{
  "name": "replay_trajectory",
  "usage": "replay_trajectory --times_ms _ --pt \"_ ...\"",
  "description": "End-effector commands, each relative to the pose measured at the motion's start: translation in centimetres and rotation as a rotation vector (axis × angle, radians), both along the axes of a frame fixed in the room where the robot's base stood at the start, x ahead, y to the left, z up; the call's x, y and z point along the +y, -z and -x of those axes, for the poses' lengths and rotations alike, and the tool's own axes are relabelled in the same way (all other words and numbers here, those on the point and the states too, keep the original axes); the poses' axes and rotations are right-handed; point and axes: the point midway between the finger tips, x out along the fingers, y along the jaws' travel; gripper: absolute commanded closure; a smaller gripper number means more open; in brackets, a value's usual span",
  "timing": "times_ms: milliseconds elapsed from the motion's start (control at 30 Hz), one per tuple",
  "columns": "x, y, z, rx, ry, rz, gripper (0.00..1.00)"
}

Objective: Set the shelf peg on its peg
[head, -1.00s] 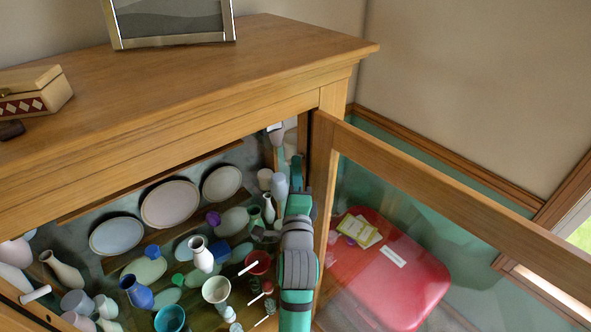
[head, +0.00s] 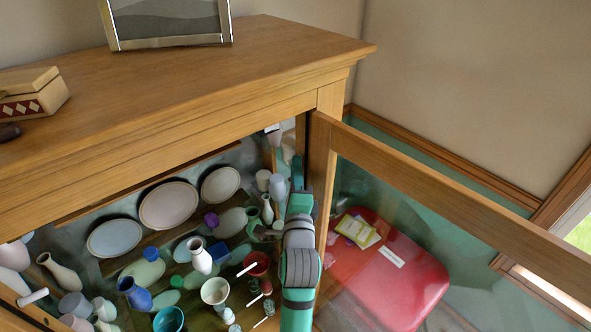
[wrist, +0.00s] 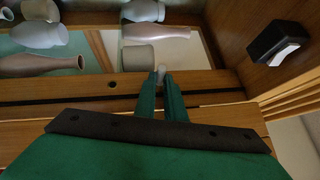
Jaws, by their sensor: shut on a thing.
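My gripper (wrist: 162,84) shows in the wrist view with its two green fingers close together. They are shut on a small pale piece, taken as the shelf peg (wrist: 161,70), of which only a tip shows between the fingertips. The fingertips are in front of a wooden strip with a small dark round spot (wrist: 112,84) to their left; I cannot tell if that is a hole or a peg. In the head view my green and grey arm reaches into the cabinet (head: 215,120) beside the open door, and the fingertips and held piece cannot be made out there.
Vases, cups and plates (head: 168,205) crowd the cabinet to the arm's left. A dark box (wrist: 280,43) is on the right wall. The open glass door (head: 430,195) flanks the arm's right.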

Motion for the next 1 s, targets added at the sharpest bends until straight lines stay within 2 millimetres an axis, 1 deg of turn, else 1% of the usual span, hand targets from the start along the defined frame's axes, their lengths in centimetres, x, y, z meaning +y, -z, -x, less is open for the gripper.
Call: replay_trajectory --times_ms 100,133,167,200,500,633,767,1000 --pt "0.0 0.0 0.0 -0.001 0.000 0.000 1.00" --pt "0.0 0.0 0.0 -0.001 0.000 0.000 0.86" --pt "0.0 0.0 0.0 -0.001 0.000 0.000 0.78" --pt "0.0 0.0 0.0 -0.001 0.000 0.000 0.69" --pt "0.0 0.0 0.1 0.000 0.000 0.000 0.69" --pt "0.0 0.1 0.7 0.000 0.000 0.000 0.69" --pt "0.1 0.4 2.3 0.000 0.000 0.001 0.69" --pt "0.3 1.2 6.4 0.001 -0.001 0.001 0.69"
